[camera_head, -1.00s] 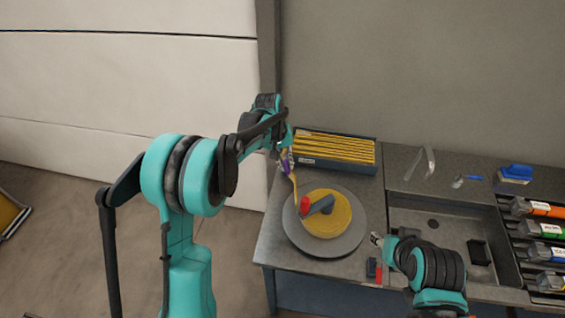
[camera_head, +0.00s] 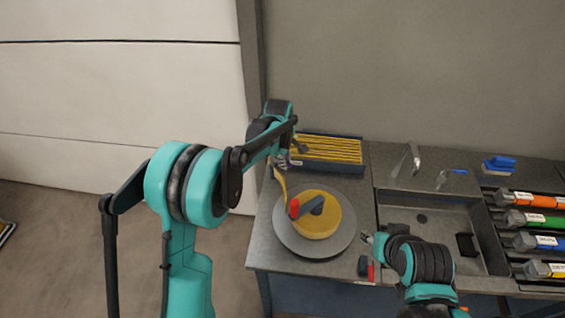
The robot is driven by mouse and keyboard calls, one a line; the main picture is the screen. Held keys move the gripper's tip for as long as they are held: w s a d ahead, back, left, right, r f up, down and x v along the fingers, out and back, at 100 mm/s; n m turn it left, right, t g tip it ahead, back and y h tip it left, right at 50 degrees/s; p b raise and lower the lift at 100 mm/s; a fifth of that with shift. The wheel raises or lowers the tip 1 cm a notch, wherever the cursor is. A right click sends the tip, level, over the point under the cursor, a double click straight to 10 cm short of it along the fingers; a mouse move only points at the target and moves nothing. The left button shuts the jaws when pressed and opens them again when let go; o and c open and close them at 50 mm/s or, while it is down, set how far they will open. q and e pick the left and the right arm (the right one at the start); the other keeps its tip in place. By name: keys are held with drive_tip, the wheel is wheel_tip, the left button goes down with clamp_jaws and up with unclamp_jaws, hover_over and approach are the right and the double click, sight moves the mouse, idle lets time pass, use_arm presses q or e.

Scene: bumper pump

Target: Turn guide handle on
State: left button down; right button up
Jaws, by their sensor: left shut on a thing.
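A round yellow disc (camera_head: 329,216) lies on a grey round plate (camera_head: 318,248) on the bench. A dark blue-grey handle (camera_head: 312,206) lies across its top, with a red end (camera_head: 294,208) at the left. My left gripper (camera_head: 283,160) is behind and left of the disc, above the bench edge. It is shut on a thin yellow strip (camera_head: 280,180), which hangs down toward the disc's left edge. I cannot tell whether the strip touches the disc. My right gripper (camera_head: 368,239) is right of the plate, small and partly hidden by its arm; its jaws are unclear.
A dark box of yellow strips (camera_head: 330,149) stands at the back, close to my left gripper. A sink (camera_head: 425,218) is on the right, with a blue brush (camera_head: 498,164) behind it and coloured cartridges (camera_head: 533,220) beyond. A small red-and-black object (camera_head: 366,268) lies at the front edge.

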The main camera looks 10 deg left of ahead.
use_arm(q)
drive_tip(key=shift+w+d+n+y, duration=0.15)
drive_tip(key=shift+w+n, duration=0.25)
drive_tip(key=shift+n, duration=0.5)
drive_tip(key=shift+w+d+n+y, duration=0.15)
drive_tip(key=shift+w+n, duration=0.25)
drive_tip(key=shift+n, duration=0.5)
drive_tip(key=shift+a, duration=0.1)
drive_tip(key=c, duration=1.5)
unclamp_jaws()
wheel_tip(320, 180, up, 12)
drive_tip(key=s, duration=0.2)
drive_tip(key=shift+s, duration=0.15)
drive_tip(key=shift+f, duration=0.1)
